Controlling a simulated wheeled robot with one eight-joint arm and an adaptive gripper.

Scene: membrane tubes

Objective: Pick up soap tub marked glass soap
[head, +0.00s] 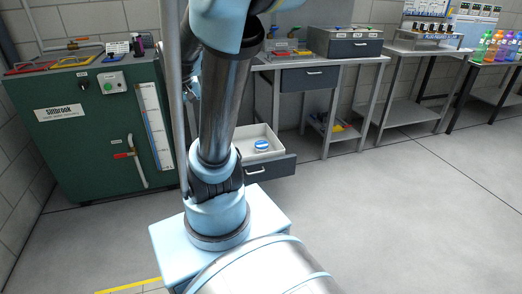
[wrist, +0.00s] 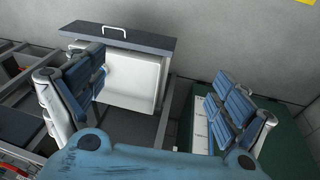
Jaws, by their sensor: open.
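A small round tub with a blue and white top (head: 262,145) sits inside an open drawer (head: 270,172) under the middle bench in the head view. Its marking is too small to read.
A green cabinet (head: 60,140) stands left of the drawer. The bench (head: 330,62) holds a grey drawer box (head: 342,46). More benches (head: 410,95) and coloured bottles (head: 490,47) stand at right. The floor (head: 400,220) in front is clear.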

